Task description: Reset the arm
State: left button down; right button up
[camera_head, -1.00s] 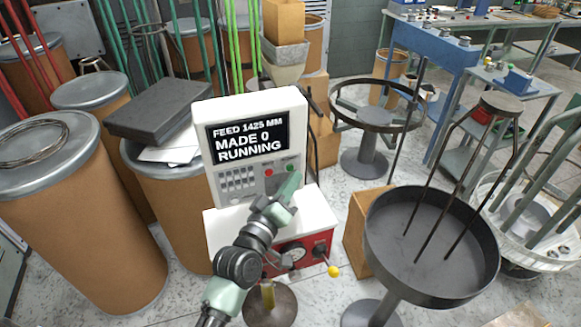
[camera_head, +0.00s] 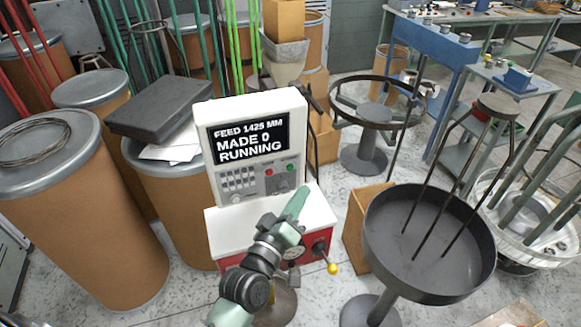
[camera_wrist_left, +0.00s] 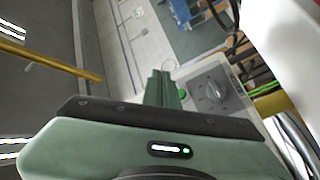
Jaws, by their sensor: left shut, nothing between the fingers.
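My left gripper (camera_head: 297,203) is in front of the white control box (camera_head: 251,112) of the coiler, below its buttons and apart from the panel as far as I can tell. It is shut with nothing in it. The screen (camera_head: 248,140) reads "FEED 1425 MM, MADE 0, RUNNING". A red button (camera_head: 269,172), a green button (camera_head: 292,167) and a dark knob (camera_head: 281,184) sit under the screen. In the left wrist view the shut fingers (camera_wrist_left: 159,88) point toward the knob (camera_wrist_left: 210,89), and a green button (camera_wrist_left: 182,94) shows beside them. My right gripper is out of view.
A yellow-tipped lever (camera_head: 332,268) sticks out at the machine's front right. A dark round pan (camera_head: 400,235) on a pedestal stands to the right. Brown drums (camera_head: 80,230) crowd the left. A blue bench (camera_head: 436,50) stands at the back right.

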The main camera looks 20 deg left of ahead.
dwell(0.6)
pick_arm(q)
jog(key=s+f+m+g, duration=0.7)
jog(key=s+f+g, duration=0.1)
jog(key=s+f, duration=0.3)
jog(key=s+a+f+m+g+y, duration=0.1)
jog(key=s+a+f+g+y, duration=0.2)
jog(key=s, duration=0.5)
jog(key=s+a+f+m+g, duration=0.2)
jog(key=s+a+g, duration=0.25)
jog(key=s, duration=0.35)
notch_tip(320, 180, down, 26)
jog(key=b, duration=0.3)
jog(key=s+a+f+g+b, duration=0.1)
jog(key=s+f, duration=0.8)
jog(key=f, duration=0.1)
jog(key=s+a+f+g+b, duration=0.1)
jog(key=s+a+f, duration=0.1)
jog(key=s+f, duration=0.6)
notch_tip(320, 180, down, 3)
jog(key=shift+s+a+f, duration=0.15)
jog(key=shift+s+a, duration=0.1)
jog(key=shift+s, duration=0.15)
